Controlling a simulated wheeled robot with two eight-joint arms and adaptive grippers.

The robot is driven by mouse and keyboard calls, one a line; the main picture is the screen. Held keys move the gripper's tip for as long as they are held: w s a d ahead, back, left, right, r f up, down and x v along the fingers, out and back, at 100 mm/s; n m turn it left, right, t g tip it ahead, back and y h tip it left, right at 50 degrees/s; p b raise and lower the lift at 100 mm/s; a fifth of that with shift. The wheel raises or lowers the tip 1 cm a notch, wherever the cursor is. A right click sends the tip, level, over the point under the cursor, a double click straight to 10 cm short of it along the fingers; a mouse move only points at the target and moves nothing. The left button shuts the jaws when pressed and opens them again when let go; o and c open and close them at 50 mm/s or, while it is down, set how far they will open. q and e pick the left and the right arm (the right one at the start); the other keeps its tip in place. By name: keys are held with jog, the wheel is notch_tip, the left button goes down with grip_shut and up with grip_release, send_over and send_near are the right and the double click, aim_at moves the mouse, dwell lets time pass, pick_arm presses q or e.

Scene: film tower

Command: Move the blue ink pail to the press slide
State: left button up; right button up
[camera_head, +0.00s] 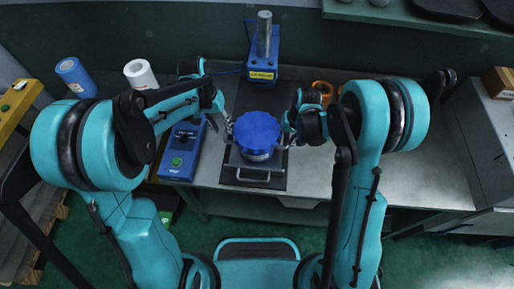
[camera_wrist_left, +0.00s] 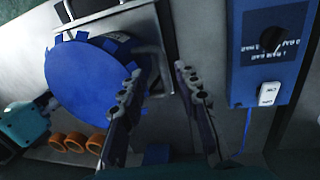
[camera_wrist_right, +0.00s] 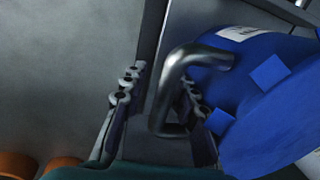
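The blue ink pail (camera_head: 257,134) has a ridged blue lid and metal side handles. It appears upright over the dark press slide (camera_head: 240,182), which has a metal front handle; I cannot tell if the pail rests on it. My left gripper (camera_head: 228,124) is at the pail's left side. In the left wrist view its fingers (camera_wrist_left: 157,72) are apart beside the pail (camera_wrist_left: 95,85), with a metal bar near them. My right gripper (camera_head: 289,130) is at the right side. In the right wrist view its fingers (camera_wrist_right: 161,84) are apart, with the bent metal handle (camera_wrist_right: 172,75) between them.
A blue stand with a metal cylinder (camera_head: 264,55) is behind the pail. Orange rings (camera_head: 322,88) lie at the back right. Blue and white rolls (camera_head: 140,73) stand at the left. The right benchtop (camera_head: 425,165) is clear.

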jog(key=shift+r, duration=0.1)
jog(key=shift+d+r, duration=0.1)
jog(key=shift+r, duration=0.2)
pick_arm(q)
jog(key=shift+a+r, duration=0.15)
jog(key=shift+r, duration=0.6)
pick_arm(e)
notch_tip(320, 180, up, 11)
jog(key=d, duration=0.2)
jog(key=shift+s, duration=0.1)
